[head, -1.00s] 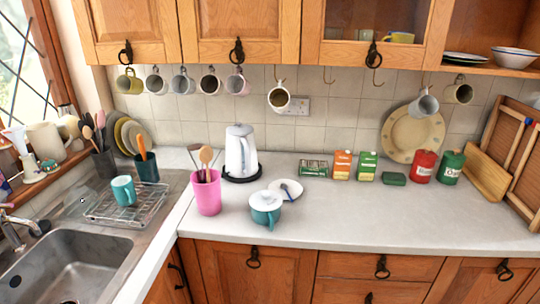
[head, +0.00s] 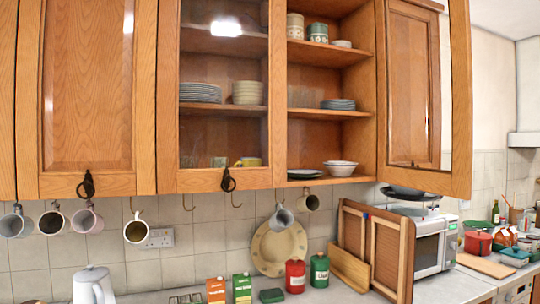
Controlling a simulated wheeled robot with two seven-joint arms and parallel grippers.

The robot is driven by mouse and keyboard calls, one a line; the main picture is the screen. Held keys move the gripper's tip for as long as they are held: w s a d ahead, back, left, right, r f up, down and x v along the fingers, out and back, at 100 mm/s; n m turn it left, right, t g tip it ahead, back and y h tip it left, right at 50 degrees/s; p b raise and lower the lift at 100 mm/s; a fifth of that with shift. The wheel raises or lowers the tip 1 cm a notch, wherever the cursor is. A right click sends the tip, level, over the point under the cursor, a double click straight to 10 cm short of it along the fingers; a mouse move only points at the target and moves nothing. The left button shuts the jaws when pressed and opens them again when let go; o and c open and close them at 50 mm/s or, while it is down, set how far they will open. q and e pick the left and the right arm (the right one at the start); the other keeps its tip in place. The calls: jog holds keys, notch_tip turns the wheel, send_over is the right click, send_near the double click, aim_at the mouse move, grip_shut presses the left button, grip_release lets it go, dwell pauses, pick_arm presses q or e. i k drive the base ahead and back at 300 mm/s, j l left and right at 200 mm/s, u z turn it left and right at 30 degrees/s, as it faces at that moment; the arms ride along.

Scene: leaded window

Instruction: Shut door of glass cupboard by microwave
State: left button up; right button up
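The glass cupboard (head: 380,120) hangs on the wall at the upper middle. Its left glass door (head: 275,100) is shut, with a dark ring handle (head: 228,180) at its lower middle. Its right door (head: 461,100) stands swung open to the right, a wooden frame around a clear pane. The right half's shelves are uncovered, with bowls, plates and canisters on them. Neither of my grippers is in view. No handle is clearly visible on the open door.
Mugs (head: 281,217) hang on hooks under the cupboards. Wooden trays (head: 389,255) lean upright in front of the microwave's left side. A white kettle (head: 92,286), cartons (head: 216,290) and red and green canisters (head: 295,276) stand on the counter. Pots and a bottle stand at the far right.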

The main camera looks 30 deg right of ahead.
aim_at(457, 183)
jog(key=l, duration=1.5)
jog(key=l+z, duration=0.15)
jog(key=l, duration=2.8)
jog(key=z, duration=0.05)
